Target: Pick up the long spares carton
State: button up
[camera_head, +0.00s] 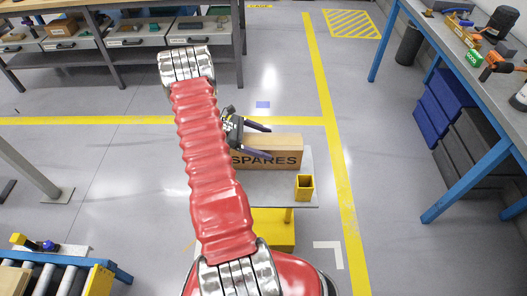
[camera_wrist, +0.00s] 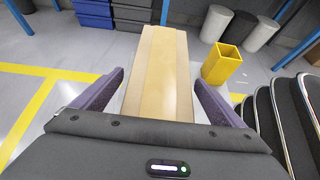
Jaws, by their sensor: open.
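The long spares carton (camera_head: 285,154) is a brown box with "SPARES" printed on its side. It lies on a small grey-topped stand (camera_head: 275,188), partly hidden behind my red arm in the head view. In the wrist view the carton (camera_wrist: 159,70) runs lengthwise away from me, with a lighter tape strip along its top. My gripper (camera_wrist: 150,95) is open, with one dark purple finger on each side of the carton's near end. In the head view my gripper (camera_head: 261,140) is at the carton's upper left. I cannot tell whether the fingers touch it.
A yellow square open-topped holder (camera_head: 304,187) stands on the stand by the carton, and it also shows in the wrist view (camera_wrist: 221,64). A blue-legged workbench (camera_head: 468,50) with tools is at right. Drawer shelving (camera_head: 135,42) is at upper left. Floor between is clear.

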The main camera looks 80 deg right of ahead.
dwell(0.4)
jog(key=c, duration=2.2)
jog(key=shift+o, duration=0.2)
jog(key=shift+r, duration=0.1)
jog(key=shift+r, duration=4.95)
